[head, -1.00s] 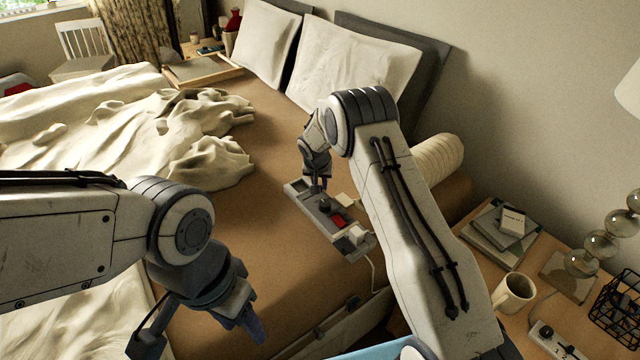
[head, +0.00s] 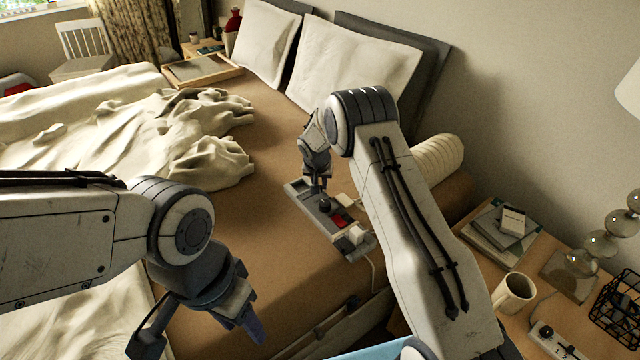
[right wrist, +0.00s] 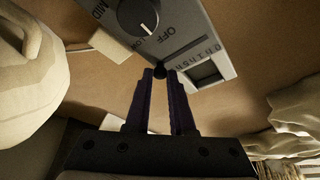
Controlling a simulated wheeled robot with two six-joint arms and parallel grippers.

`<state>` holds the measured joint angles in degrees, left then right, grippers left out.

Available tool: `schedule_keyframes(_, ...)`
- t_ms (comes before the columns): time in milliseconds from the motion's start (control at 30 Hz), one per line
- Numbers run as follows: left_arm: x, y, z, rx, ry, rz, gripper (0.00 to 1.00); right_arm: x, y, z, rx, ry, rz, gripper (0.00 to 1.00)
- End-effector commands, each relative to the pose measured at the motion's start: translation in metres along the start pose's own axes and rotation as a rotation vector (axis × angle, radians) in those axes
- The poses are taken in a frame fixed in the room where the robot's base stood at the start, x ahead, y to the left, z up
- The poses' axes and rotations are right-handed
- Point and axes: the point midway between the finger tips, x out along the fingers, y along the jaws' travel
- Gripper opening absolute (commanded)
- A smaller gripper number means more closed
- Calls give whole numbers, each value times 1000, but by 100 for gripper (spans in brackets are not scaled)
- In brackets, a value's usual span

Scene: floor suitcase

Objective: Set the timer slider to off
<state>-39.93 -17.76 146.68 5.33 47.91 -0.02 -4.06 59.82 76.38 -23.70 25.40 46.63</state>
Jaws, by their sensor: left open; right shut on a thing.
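A grey control panel (head: 297,192) lies on the brown bed top in the head view, with a red part (head: 338,221) and pale blocks on it. In the right wrist view the panel (right wrist: 205,28) shows a round dial (right wrist: 138,17) with the words MID, LOW and OFF, and a small dark slider knob (right wrist: 160,72) at its edge. My right gripper (right wrist: 161,77) is shut on this knob; in the head view the gripper (head: 316,187) stands over the panel's far left part. The slider's exact setting is hard to read. My left gripper (head: 198,338) is open and empty, low at the front left.
A rumpled cream blanket (head: 180,130) covers the bed's left side, with pillows (head: 350,65) at the back. A bolster (head: 437,158) lies behind my right arm. A side table at right holds a mug (head: 513,292), books (head: 490,235) and a power strip (head: 553,342).

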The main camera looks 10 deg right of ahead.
Motion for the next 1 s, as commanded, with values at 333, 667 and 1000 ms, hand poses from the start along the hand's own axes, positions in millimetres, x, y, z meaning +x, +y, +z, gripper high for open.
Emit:
schedule_keyframes(333, 39, -3, 2, 0, 0, 0, 50, -13, -44, 40, -3, 1, -2, 0)
schedule_keyframes(667, 40, -3, 2, 0, 0, 0, 50, -20, -52, 47, -2, -1, -2, 0)
schedule_keyframes(1000, 40, -3, 2, 0, 0, 0, 50, -19, -50, 46, -1, -1, -1, 51)
